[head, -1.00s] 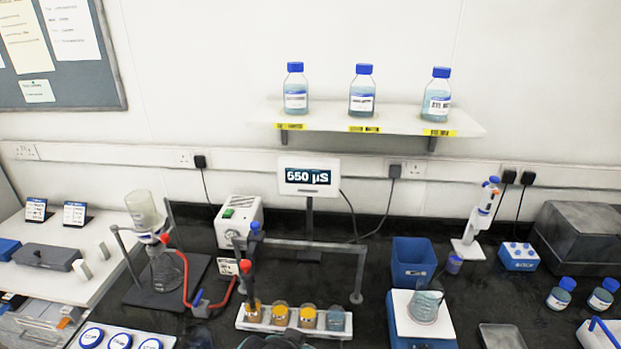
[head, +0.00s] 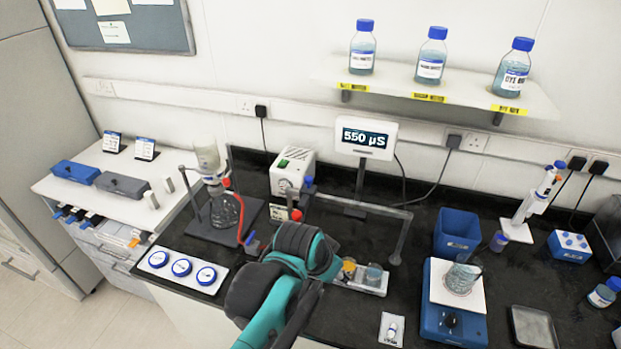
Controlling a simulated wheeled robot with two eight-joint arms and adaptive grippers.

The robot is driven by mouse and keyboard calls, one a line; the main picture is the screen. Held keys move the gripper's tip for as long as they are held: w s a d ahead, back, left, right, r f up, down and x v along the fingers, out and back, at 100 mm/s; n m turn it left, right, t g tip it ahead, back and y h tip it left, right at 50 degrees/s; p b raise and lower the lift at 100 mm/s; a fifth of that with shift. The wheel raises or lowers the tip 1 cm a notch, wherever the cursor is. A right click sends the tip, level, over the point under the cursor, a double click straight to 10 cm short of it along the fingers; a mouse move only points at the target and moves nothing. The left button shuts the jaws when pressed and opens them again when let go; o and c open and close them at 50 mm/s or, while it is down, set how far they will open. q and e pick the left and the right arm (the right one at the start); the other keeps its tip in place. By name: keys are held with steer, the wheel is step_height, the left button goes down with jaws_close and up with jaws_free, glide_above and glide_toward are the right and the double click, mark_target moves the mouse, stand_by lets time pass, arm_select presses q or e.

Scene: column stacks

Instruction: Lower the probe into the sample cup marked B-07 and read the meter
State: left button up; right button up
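The meter (head: 366,138) stands behind the bench's middle and its screen reads 550 µS. The probe's red collar (head: 296,214) shows on the stand arm (head: 360,206); its lower part is hidden behind my teal and black arm. The white cup rack (head: 372,290) is partly covered by that arm. Two cups show at its right end: one with a yellow-orange mark (head: 348,268) and a bluish one (head: 373,275). I cannot read a B-07 mark on either, and the other cups are hidden. Neither gripper's fingers can be seen.
A blue balance (head: 452,318) with a beaker (head: 462,276) stands right of the rack. A flask stand (head: 215,190) with red tubing is on the left, near a tray of blue-lidded pots (head: 181,267). A blue bin (head: 457,232) stands at the back.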

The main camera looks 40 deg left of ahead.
arm_select(q)
steer(key=w+a+r+m+g+p, duration=0.1)
steer(key=w+a+r+p, duration=0.2)
steer(key=a+r+p, duration=0.35)
steer(key=m+h+p, duration=0.2)
steer(key=m+p, duration=0.1)
steer(key=p, duration=0.1)
glide_toward(296, 214)
steer(key=shift+g, duration=0.3)
steer(key=b+x, duration=0.1)
steer(key=x, duration=0.7)
steer(key=shift+w+f, duration=0.1)
steer(key=shift+w, duration=0.2)
arm_select(e)
step_height(296, 214, up, 11)
steer(key=shift+r, duration=0.2)
arm_select(q)
jaws_close()
